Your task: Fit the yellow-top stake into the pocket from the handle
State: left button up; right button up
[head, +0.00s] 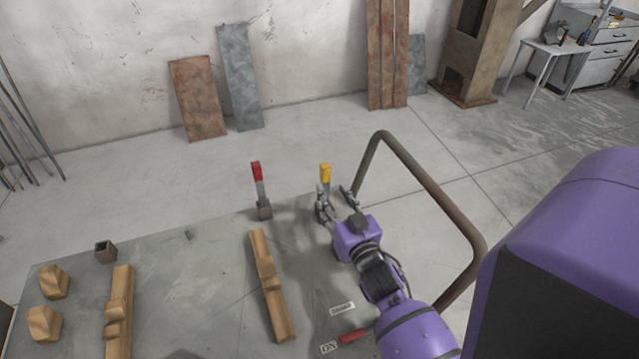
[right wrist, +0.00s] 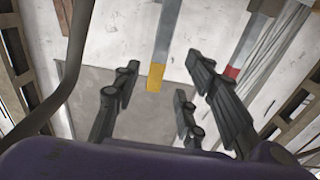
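The yellow-top stake (head: 325,173) is upright at the table's far edge, with its grey shaft below the yellow top; its lower end is hidden behind my gripper. My right gripper (head: 337,202) is open beside the stake, one finger in front of the shaft. In the right wrist view the yellow top (right wrist: 155,77) shows between the spread fingers (right wrist: 158,105); I cannot tell if they touch it. An empty square pocket (head: 105,250) stands at the table's left. A red-top stake (head: 260,185) stands in another square pocket (head: 264,212). My left gripper is not in view.
Two notched wooden rails (head: 118,310) (head: 270,285) and wooden blocks (head: 53,282) lie on the grey table (head: 200,280). A bent brown pipe (head: 430,182) arches beside my right arm. A red lever (head: 353,337) lies by the labels at the front.

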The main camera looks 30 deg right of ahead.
aim_at(327, 180)
jog(key=shift+w+d+r, duration=0.1)
jog(key=shift+w+r, duration=0.05)
jog(key=shift+w, duration=0.25)
jog(key=shift+w+d+r, duration=0.1)
jog(key=shift+w, duration=0.3)
jog(key=x, duration=0.2)
jog(key=p+x, duration=0.1)
jog(key=x, duration=0.1)
jog(key=shift+w+d+r, duration=0.15)
jog(key=shift+w+r, duration=0.05)
jog(key=shift+w, duration=0.4)
grip_shut()
